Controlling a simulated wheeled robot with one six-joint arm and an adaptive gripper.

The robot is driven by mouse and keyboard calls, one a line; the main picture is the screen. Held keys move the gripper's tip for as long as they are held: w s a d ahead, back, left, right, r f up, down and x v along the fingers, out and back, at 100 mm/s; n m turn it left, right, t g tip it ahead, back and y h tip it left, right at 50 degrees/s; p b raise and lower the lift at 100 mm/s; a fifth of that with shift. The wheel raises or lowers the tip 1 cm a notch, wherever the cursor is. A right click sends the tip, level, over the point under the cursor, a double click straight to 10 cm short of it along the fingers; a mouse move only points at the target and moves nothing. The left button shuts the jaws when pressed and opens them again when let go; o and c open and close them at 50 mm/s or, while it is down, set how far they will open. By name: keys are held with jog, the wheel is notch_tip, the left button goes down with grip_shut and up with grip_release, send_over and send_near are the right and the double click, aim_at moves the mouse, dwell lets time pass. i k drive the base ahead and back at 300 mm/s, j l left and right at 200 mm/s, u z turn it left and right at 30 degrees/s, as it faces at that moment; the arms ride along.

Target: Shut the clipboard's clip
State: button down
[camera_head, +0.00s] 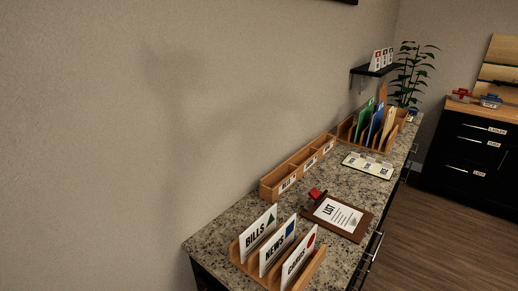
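The brown clipboard (362,227) lies flat on the granite counter, with a white sheet headed LIST (338,215) on it. Its red clip (315,194) is at the clipboard's upper-left end and appears to stand up from the board. The clip is small here, so its exact angle is hard to tell. My gripper is not in view.
A wooden sorter with BILLS, NEWS and CARDS cards (260,241) stands in front of the clipboard. A wooden divided box (270,191) lies behind-left along the wall. A labelled tray (368,166) and folder rack (348,131) are farther back. Floor (440,235) is clear at right.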

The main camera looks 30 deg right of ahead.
aim_at(314, 193)
jog(key=i+j+z, duration=0.15)
jog(key=j+z, duration=0.3)
jog(key=i+j+z, duration=0.15)
jog(key=j+z, duration=0.7)
jog(key=l+u, duration=0.25)
jog(key=l, duration=2.2)
